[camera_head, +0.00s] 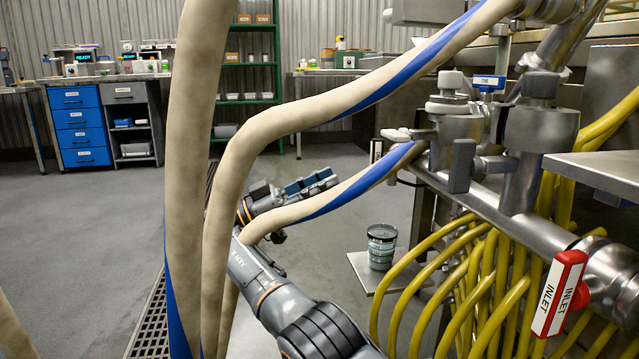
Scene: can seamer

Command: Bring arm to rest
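My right arm (285,305) rises from the bottom middle, grey with orange rings, and bends behind the beige and blue hoses. My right gripper (312,182) shows just past the hoses, pointing right, with dark bluish finger parts. It is seen from the side, so I cannot tell whether its fingers are apart. Nothing shows held in it. A hose hides part of the wrist. My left gripper is not in view.
Thick beige and blue hoses (275,128) cross in front of the arm. Right are steel pipework (520,190), yellow hoses (480,280) and a red INLET lever (560,293). A dark can (381,247) stands on a metal plate (362,263). Open floor (80,230) lies left.

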